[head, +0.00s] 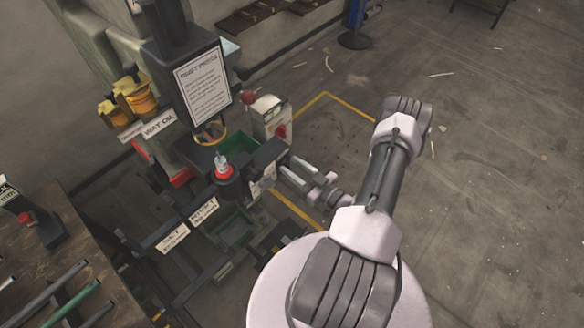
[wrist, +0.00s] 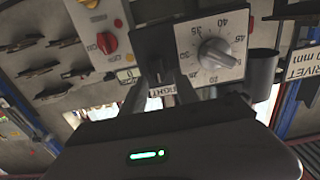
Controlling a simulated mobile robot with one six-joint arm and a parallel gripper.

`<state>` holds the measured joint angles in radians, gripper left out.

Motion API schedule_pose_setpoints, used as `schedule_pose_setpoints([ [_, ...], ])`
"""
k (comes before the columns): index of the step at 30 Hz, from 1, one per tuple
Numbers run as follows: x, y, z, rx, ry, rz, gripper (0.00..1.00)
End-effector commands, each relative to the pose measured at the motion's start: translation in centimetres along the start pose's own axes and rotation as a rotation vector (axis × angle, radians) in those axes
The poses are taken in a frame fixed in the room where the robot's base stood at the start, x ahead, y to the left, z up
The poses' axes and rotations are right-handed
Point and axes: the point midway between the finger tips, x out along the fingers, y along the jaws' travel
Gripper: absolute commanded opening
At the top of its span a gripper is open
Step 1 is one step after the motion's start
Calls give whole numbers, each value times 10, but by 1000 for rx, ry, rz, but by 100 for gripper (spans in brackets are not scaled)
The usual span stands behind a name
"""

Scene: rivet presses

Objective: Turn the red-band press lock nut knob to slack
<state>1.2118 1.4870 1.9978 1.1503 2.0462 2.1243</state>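The press (head: 180,75) stands at the left in the head view, with a red ring (head: 222,171) on a black fitting at its front. My gripper (head: 287,166) is to the right of the press, its two fingers apart and pointing at the press's side. In the wrist view my gripper (wrist: 160,92) has a finger on each side below a dark block (wrist: 152,68).
A numbered dial with a pale knob (wrist: 217,53) is close right of the fingers. A control box with a red switch (wrist: 107,43) is at the left. A green tray (head: 236,229) sits below the press. Open floor (head: 500,150) lies at the right.

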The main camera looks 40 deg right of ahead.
Motion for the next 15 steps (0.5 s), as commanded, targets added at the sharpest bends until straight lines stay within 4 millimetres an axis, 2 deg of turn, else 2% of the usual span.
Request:
schedule_pose_setpoints([
  [10, 6, 0, -1, 0, 1, 0, 36],
  [15, 6, 0, 0, 0, 1, -1, 3],
])
